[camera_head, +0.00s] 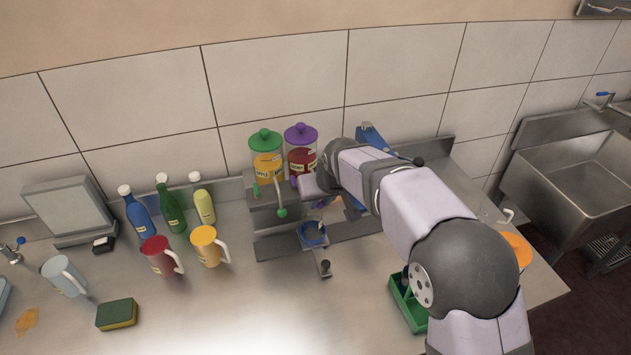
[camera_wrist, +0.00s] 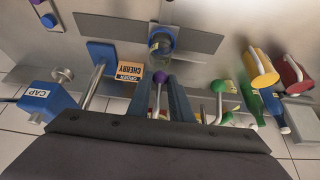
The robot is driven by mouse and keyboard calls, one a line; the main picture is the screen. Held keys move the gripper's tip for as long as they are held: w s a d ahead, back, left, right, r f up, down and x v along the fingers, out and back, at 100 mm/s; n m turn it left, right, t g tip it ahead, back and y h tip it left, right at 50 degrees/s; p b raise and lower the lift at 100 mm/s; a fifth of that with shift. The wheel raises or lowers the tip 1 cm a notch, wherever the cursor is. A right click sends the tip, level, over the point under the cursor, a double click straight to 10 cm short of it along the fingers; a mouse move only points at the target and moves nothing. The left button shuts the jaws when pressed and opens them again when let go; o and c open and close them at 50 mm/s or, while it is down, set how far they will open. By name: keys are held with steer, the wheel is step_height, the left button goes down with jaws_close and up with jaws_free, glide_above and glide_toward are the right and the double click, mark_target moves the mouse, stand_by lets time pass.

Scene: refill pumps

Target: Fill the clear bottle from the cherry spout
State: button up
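The cherry dispenser (camera_head: 303,160) has a purple lid and dark red contents, and stands at the back of the counter. Its purple lever knob (camera_wrist: 160,77) shows in the wrist view between my two fingers. My gripper (camera_wrist: 159,92) looks open around the knob; I cannot tell whether either finger touches it. The clear bottle (camera_wrist: 163,42) stands upright beyond the knob in the wrist view. In the head view a blue-rimmed round holder (camera_head: 312,234) sits at the bottle's place, below the dispensers. My arm hides the cherry spout and most of the gripper there.
The green-lidded apple dispenser (camera_head: 267,160) is left of the cherry one. Mugs (camera_head: 160,257), bottles (camera_head: 170,205) and a sponge (camera_head: 117,314) are left; a green tray (camera_head: 397,290) is right.

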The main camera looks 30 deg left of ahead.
steer(key=shift+f, duration=0.1)
step_height(320, 180, down, 5)
steer(key=b, duration=0.3)
steer(key=shift+s+d, duration=0.1)
stand_by(0.7)
steer(key=shift+d+f, duration=0.1)
steer(key=shift+f, duration=0.1)
stand_by(1.1)
stand_by(4.7)
step_height(320, 180, up, 5)
steer(key=p, duration=0.3)
steer(key=shift+r, duration=0.15)
steer(key=o, duration=0.9)
steer(key=shift+a, duration=0.2)
